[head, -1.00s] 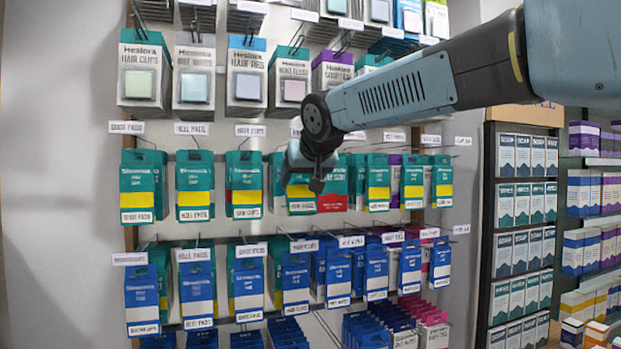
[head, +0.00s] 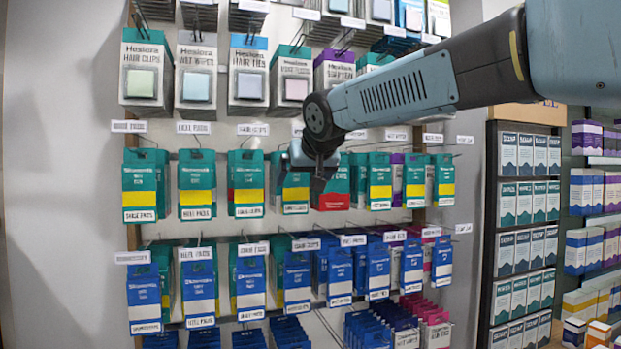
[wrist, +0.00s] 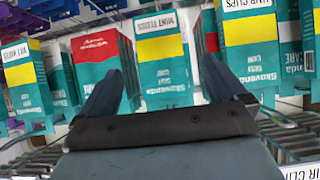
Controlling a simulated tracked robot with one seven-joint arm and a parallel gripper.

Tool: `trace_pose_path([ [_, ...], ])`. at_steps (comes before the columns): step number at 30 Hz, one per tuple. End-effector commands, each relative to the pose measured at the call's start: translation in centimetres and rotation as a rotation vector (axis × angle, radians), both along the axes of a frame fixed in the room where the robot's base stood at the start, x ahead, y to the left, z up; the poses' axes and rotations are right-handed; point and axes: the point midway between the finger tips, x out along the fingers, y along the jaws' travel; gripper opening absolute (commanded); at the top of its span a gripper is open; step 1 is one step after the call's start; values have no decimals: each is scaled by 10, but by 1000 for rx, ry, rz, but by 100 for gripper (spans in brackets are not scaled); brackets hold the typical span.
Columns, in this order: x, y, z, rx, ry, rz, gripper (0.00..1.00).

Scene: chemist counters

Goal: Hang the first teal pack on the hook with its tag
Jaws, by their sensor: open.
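Teal packs with yellow bands hang in a row on the middle level of the rack, one at its left end (head: 145,180). My gripper (head: 319,178) is in front of this row, between a teal pack (head: 294,190) and a red-fronted pack (head: 336,192), hiding parts of both. In the wrist view the packs appear upside down. There my gripper (wrist: 165,85) is open, with a teal pack with a yellow band (wrist: 161,60) showing between its fingers and gaps on both sides. The depth between fingers and pack cannot be told.
White name tags stand on the hook fronts, such as one (head: 129,126) above the left pack. Blue packs (head: 144,298) hang below and grey boxes (head: 246,85) above. In the wrist view, a red pack (wrist: 100,52) and another teal pack (wrist: 250,50) flank the fingers closely.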

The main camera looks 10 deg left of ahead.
Motion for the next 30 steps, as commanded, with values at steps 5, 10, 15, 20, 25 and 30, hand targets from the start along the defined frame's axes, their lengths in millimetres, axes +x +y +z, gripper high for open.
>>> trace_pose_path([
  [5, 0, 0, 0, 0, 0, 0, 99],
  [10, -4, -3, 3, 1, -1, 0, 99],
  [15, -19, -13, 16, 2, -2, -1, 99],
  [20, -42, -27, 33, 2, -3, 0, 99],
  [25, -66, -42, 51, 2, -2, -1, 99],
  [30, -84, -53, 65, 1, -2, -1, 99],
])
